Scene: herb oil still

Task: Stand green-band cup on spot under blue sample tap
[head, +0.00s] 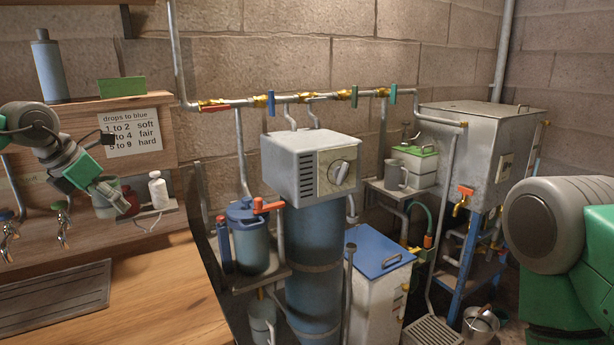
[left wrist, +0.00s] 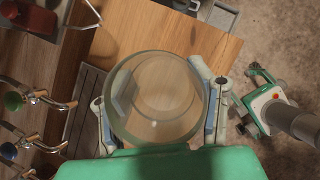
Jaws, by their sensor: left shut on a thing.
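My left gripper (head: 106,200) is shut on a clear, greenish-tinted cup (head: 104,208) held above the wooden bench. In the left wrist view the cup (left wrist: 155,95) sits between both fingers, its round mouth facing the camera; I cannot make out a green band. The blue sample tap (head: 8,228) is at the far left edge of the head view, left of the cup and apart from it. A green-knobbed tap (head: 62,222) stands between them. The spot under the blue tap does not show clearly. My right gripper (left wrist: 248,100) appears open and empty in the left wrist view.
A dark slatted drip mat (head: 55,298) lies on the bench (head: 150,290). A small shelf with a white bottle (head: 158,190) and a red bottle (head: 131,201) is close beside the cup. The bench front is clear. The still (head: 310,165) stands farther right.

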